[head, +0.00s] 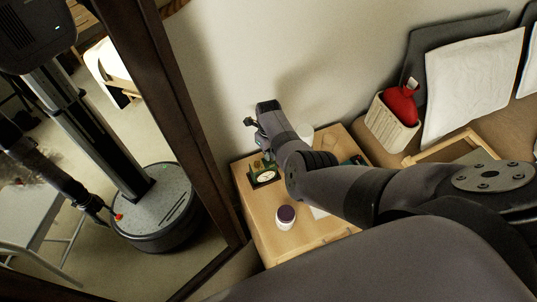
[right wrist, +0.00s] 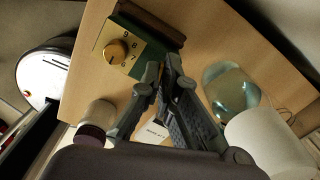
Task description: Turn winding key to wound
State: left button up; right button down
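The clock, a green box with a gold dial face, stands on the small wooden table and shows in the head view (head: 264,177). In the right wrist view its gold face carries a round gold knob (right wrist: 116,51) with black numerals beside it. My right gripper (right wrist: 162,70) is just beside the clock, apart from the knob. Its fingertips are close together with nothing visible held. In the head view the right gripper (head: 262,140) is small, at the end of my arm above the table's back left. My left gripper is not directly in view.
A white jar with a purple lid (head: 286,216) stands in front of the clock. A glass vessel (right wrist: 231,86) and a white cylinder (right wrist: 268,142) are right of the gripper. A dark-framed mirror (head: 180,110) stands left of the table.

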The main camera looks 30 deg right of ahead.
jog(key=shift+m, duration=0.9)
jog(key=c, duration=2.3)
grip_release()
jog(key=o, duration=0.5)
jog(key=shift+c, duration=0.2)
jog(key=shift+r, duration=0.15)
notch_tip(320, 180, up, 12)
jog(key=shift+f, duration=0.2)
